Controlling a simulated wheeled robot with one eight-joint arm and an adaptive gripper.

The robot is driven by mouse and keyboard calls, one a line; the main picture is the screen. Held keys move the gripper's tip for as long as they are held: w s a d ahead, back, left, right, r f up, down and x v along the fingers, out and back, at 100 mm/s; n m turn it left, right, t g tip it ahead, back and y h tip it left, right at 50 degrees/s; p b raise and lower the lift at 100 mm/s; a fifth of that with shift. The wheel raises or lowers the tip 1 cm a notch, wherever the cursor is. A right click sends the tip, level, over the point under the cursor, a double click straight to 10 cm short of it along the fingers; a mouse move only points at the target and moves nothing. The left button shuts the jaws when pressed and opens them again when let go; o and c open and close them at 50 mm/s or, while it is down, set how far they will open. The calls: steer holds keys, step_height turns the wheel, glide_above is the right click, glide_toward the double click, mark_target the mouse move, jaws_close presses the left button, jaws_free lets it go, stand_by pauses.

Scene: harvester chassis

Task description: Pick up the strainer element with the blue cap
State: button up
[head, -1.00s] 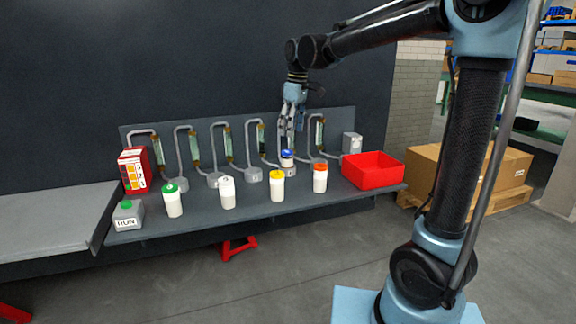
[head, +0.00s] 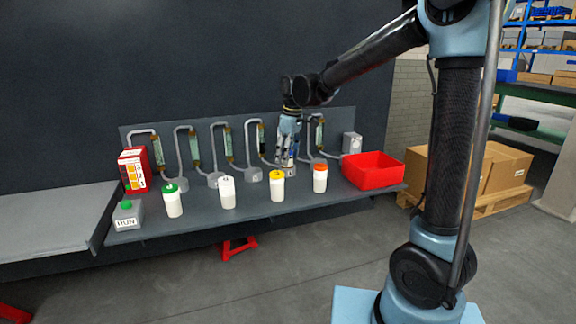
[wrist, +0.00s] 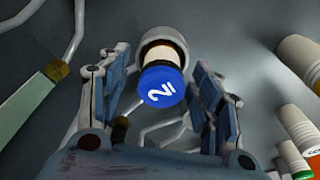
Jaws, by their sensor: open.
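The strainer element with the blue cap (wrist: 161,86) shows in the wrist view with its cap towards the camera, marked with a white "2"-like sign. Its pale body sits in a round grey socket (wrist: 163,46). My gripper (wrist: 158,104) is open, with one finger on each side of the cap and a visible gap on both sides. In the head view my gripper (head: 286,157) is low over the rear of the bench, in front of the pipework, and largely hides the strainer element. I cannot tell how deep the fingers reach.
White containers with green (head: 172,200), white (head: 227,193), yellow (head: 277,186) and orange (head: 320,178) caps stand along the bench front (head: 150,226). A red bin (head: 372,171) is at the right end. Curved pipes with sight tubes (head: 228,142) stand behind.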

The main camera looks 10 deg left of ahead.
steer(key=shift+c, duration=0.6)
steer(key=c, duration=1.1)
steer(key=shift+r, duration=7.5)
